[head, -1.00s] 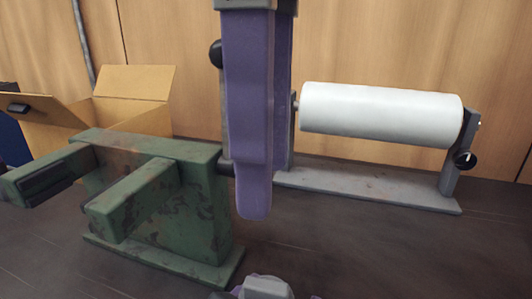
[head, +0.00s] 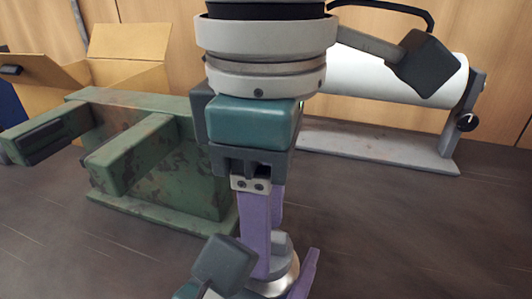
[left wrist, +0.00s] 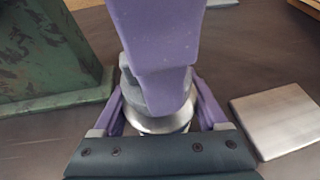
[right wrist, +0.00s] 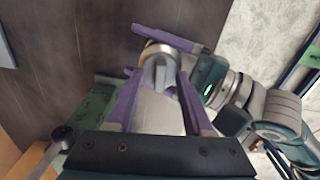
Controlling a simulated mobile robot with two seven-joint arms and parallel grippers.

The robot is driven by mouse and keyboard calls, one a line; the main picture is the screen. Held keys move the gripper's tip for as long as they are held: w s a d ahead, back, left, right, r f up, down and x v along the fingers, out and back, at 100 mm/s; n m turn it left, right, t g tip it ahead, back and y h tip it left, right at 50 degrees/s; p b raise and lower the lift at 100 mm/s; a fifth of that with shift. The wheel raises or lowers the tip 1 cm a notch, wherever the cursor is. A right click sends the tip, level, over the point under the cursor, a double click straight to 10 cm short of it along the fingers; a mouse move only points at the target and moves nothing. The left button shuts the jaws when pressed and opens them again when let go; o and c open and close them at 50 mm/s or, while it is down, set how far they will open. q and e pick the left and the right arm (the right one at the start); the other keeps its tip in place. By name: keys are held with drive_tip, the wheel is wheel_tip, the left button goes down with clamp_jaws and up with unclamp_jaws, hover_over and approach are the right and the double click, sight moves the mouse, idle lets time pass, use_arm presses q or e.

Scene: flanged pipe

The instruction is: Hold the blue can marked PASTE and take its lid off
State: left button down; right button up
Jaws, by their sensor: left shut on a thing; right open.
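The can's round metal lid (head: 275,287) with its grey knob (head: 281,243) shows at the bottom of the head view. The lid also shows in the left wrist view (left wrist: 158,124) and the right wrist view (right wrist: 160,50). My left gripper (left wrist: 158,92) is shut on the can, a finger on either side. The can's blue wall and PASTE mark are hidden. My right gripper (head: 262,264) points down over the lid. In the right wrist view its open fingers (right wrist: 158,76) stand either side of the knob; contact cannot be told.
A green vise-like block (head: 190,165) stands at left, close to my right gripper. An open cardboard box (head: 128,75) is behind it. A white roll (head: 445,80) on a grey stand (head: 400,150) is at back right. A metal plate (left wrist: 280,118) lies beside the can.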

clamp_jaws()
drive_tip(key=shift+r, duration=0.15)
idle(1.9)
drive_tip(key=shift+r, duration=1)
drive_tip(key=shift+r, duration=2.05)
use_arm(q)
unclamp_jaws()
